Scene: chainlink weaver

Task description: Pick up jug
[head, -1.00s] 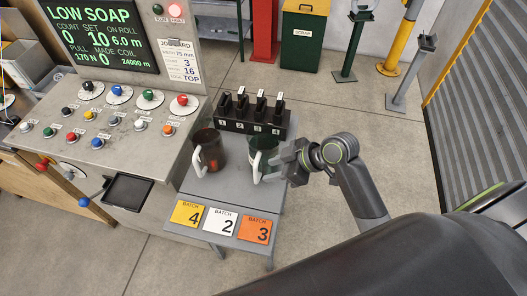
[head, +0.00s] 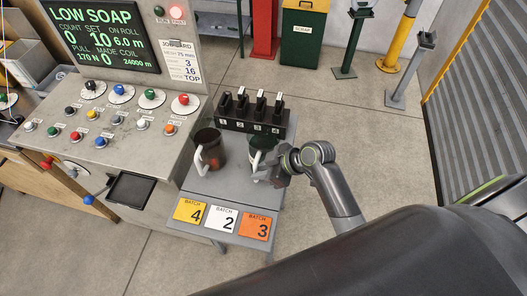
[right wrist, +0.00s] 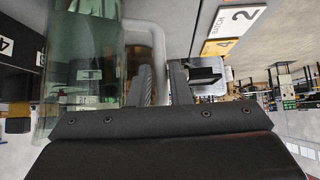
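Two jugs with pale handles stand side by side on a small grey side table (head: 235,188). The left jug (head: 211,148) is dark brown, its handle facing front left. The right jug (head: 263,143) is green and see-through; it fills the left of the right wrist view (right wrist: 85,65), with its pale handle (right wrist: 159,45) beside it. My right gripper (head: 268,170) is at this handle, with one finger on each side of it (right wrist: 162,80). I cannot tell whether the fingers press on the handle. The green jug stands on the table. My left gripper is out of view.
A black rack (head: 253,115) with several numbered slots stands close behind the jugs. Batch cards in yellow (head: 189,211), white (head: 220,220) and orange (head: 255,227) lie along the table's front. A control console (head: 100,120) borders the left. Open floor lies to the right.

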